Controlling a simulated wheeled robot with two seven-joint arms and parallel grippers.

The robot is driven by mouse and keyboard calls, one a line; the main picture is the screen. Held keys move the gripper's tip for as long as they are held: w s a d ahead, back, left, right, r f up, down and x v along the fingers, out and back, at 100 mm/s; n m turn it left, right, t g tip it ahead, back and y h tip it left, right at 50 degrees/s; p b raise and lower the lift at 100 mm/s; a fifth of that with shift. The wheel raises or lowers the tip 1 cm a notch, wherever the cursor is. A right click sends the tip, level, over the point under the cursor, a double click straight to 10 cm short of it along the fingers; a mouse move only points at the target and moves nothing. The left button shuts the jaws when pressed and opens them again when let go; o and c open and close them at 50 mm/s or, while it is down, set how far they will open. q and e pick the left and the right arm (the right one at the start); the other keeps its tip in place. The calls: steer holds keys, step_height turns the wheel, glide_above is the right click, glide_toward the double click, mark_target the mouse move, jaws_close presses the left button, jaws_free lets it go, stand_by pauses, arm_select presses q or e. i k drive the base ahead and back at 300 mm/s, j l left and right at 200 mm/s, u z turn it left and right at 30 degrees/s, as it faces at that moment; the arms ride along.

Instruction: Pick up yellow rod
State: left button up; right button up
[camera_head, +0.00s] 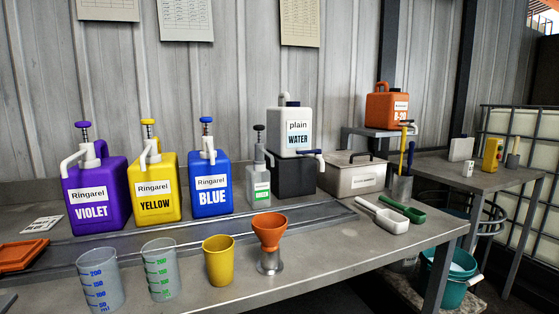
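A thin yellow rod (402,153) stands nearly upright, leaning slightly, in a grey metal cup (402,190) at the right part of the workbench. Its lower end is hidden inside the cup. A blue rod (410,156) stands in the same cup, just right of the yellow one. The top of the yellow rod comes close to the orange canister's spout in the picture; I cannot tell whether they touch. Neither of my grippers is in view.
A green scoop (402,209) and a white scoop (384,217) lie in front of the cup. A lidded metal box (352,175) stands to its left. An orange canister (386,108) sits on a raised shelf behind. The bench's front right (350,257) is clear.

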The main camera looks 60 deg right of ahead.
mark_target(404, 129)
steer(key=z, duration=2.85)
